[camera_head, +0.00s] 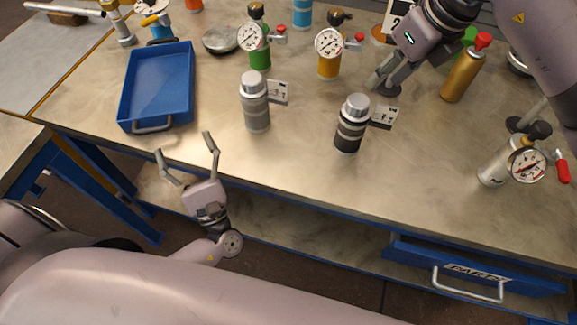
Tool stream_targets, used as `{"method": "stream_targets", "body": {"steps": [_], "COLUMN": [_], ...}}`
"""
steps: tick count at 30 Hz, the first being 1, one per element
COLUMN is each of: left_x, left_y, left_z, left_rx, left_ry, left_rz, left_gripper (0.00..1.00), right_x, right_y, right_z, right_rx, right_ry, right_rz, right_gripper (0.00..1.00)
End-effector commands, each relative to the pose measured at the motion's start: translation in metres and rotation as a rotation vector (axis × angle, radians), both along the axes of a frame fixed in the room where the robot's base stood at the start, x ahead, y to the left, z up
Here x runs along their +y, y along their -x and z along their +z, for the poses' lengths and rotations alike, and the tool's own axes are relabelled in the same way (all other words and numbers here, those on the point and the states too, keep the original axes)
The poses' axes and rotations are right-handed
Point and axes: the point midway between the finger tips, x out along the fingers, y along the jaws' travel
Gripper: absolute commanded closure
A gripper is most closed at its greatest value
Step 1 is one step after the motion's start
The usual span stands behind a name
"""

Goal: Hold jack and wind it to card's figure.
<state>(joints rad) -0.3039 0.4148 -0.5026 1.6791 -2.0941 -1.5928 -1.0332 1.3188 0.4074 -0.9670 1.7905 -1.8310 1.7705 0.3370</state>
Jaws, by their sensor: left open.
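Two upright cylinders with silver tops, which look like the jacks, stand on the bench: a grey one (256,112) and a black one (350,135) with a grey band. My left gripper (184,144) is open and empty at the bench's front edge, left of the grey cylinder. My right gripper (383,86) is behind the black cylinder, apart from it; its finger opening is unclear.
A blue tray (130,118) lies at left. Green (260,57) and yellow (328,68) gauged vessels stand behind; a silver gauged vessel (493,168) is at right, a gold canister (462,75) near my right arm. The bench front centre (300,175) is clear.

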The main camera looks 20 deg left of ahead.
Motion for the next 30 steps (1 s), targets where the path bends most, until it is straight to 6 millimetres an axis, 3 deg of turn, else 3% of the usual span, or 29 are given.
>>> {"method": "stream_targets", "body": {"steps": [3, 6, 9, 11, 15, 21, 26, 30], "left_x": [-0.027, -0.062, -0.100, -0.124, -0.170, -0.203, -0.213, -0.222], "left_y": [-0.045, -0.070, -0.084, -0.088, -0.080, -0.054, -0.043, -0.051], "left_z": [0.052, 0.088, 0.101, 0.091, 0.035, -0.023, -0.041, -0.043], "left_rx": [-0.011, 0.010, 0.083, 0.164, 0.414, 0.658, 0.737, 0.745], "left_ry": [-0.132, -0.260, -0.356, -0.369, -0.275, -0.121, -0.068, -0.058], "left_rz": [-0.240, -0.432, -0.625, -0.755, -1.045, -1.268, -1.329, -1.336], "left_gripper": [0.23, 0.23, 0.23, 0.23, 0.23, 0.23, 0.23, 0.23], "right_x": [0.000, 0.000, 0.000, 0.000, 0.000, 0.000, 0.000, 0.000], "right_y": [0.000, 0.000, 0.000, 0.000, 0.000, 0.000, 0.000, 0.000], "right_z": [0.000, 0.000, 0.000, 0.000, 0.000, 0.000, 0.000, 0.000], "right_rx": [0.000, 0.000, 0.000, 0.000, 0.000, 0.000, 0.000, 0.000], "right_ry": [0.000, 0.000, 0.000, 0.000, 0.000, 0.000, 0.000, 0.000], "right_rz": [0.000, 0.000, 0.000, 0.000, 0.000, 0.000, 0.000, 0.000], "right_gripper": [0.67, 0.67, 0.67, 0.67, 0.67, 0.67, 0.67, 0.67]}}
